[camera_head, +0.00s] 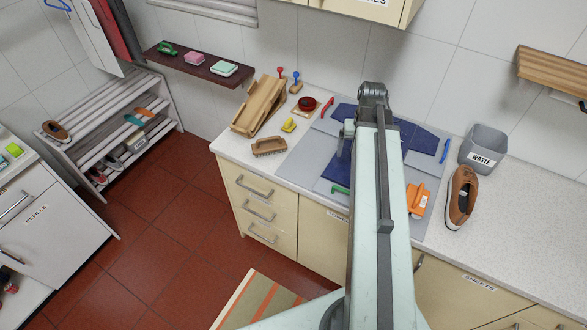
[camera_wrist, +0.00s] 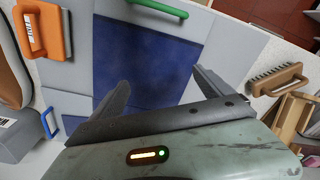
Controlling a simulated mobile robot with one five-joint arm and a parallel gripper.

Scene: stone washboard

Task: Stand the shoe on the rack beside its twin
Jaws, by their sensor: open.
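The brown shoe (camera_head: 461,197) rests on the countertop at the right, in front of the waste bin. Part of it shows at the left edge of the wrist view (camera_wrist: 9,72). Its brown twin (camera_head: 56,131) sits on the top shelf of the pale slatted rack (camera_head: 95,112), at the left of the head view. My gripper (camera_wrist: 160,88) is open and empty above the blue cloth on the counter, apart from the shoe. In the head view my arm hides part of the gripper and the counter under it.
The grey waste bin (camera_head: 483,148) stands close behind the shoe. An orange-handled tool (camera_head: 418,200) and blue cloth (camera_head: 418,138) lie left of it. A brush (camera_head: 269,147) and wooden ramp (camera_head: 259,105) are farther left. Other footwear (camera_head: 137,141) fills the lower shelf. Red floor separates counter and rack.

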